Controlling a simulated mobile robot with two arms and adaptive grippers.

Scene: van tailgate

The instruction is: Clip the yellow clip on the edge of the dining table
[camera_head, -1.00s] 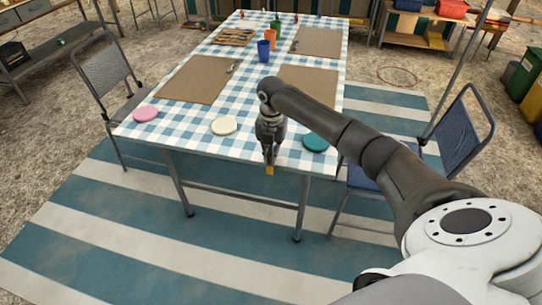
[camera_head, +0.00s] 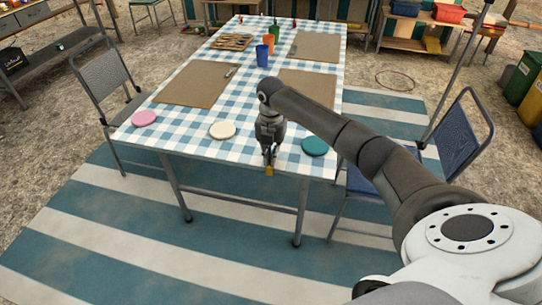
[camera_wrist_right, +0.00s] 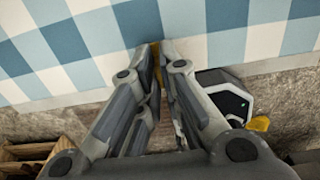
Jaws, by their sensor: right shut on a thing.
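The dining table (camera_head: 190,145) has a blue and white checked top, and its near edge faces me. My right gripper (camera_head: 269,160) is at this near edge, pointing down, between a white disc and a teal disc. It is shut on the yellow clip (camera_head: 269,170), which shows as a small yellow piece at the fingertips. In the right wrist view the fingers (camera_wrist_right: 155,55) are nearly together at the table edge, with a yellow sliver of the clip (camera_wrist_right: 156,62) between them. Most of the clip is hidden by the fingers; whether it grips the edge I cannot tell. My left gripper is out of view.
A pink disc (camera_head: 144,118), a white disc (camera_head: 222,130) and a teal disc (camera_head: 314,145) lie along the near edge. Brown mats (camera_head: 197,83), cups (camera_head: 263,55) and a tray (camera_head: 233,41) are farther back. Chairs stand at left (camera_head: 108,80) and right (camera_head: 462,138).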

